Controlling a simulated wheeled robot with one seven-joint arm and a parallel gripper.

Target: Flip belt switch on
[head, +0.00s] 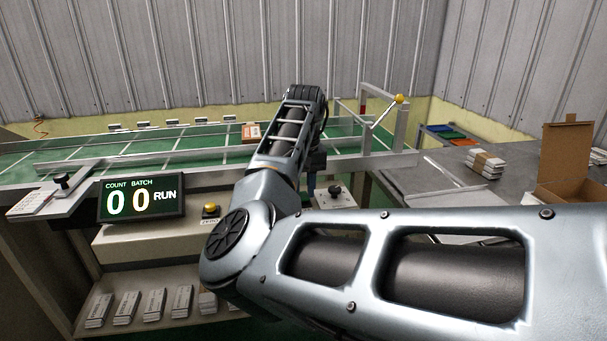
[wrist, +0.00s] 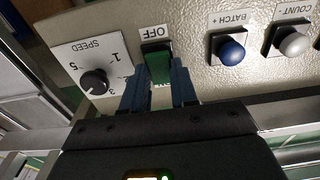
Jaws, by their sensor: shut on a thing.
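The belt switch (wrist: 159,67) is a green rocker in a black frame on a beige control panel, under a label (wrist: 155,32) reading OFF. My gripper (wrist: 159,88) is at the panel in the wrist view, with one blue finger on each side of the switch's lower part, shut on it. The display (head: 141,198) reads COUNT 0, BATCH 0 and RUN.
A speed knob (wrist: 94,82) is left of the switch; a blue button (wrist: 229,50) and a grey button (wrist: 292,42) are to its right. The green belt (head: 75,146) runs behind, carrying a banded stack (head: 251,132). An open carton (head: 566,165) stands on the right table.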

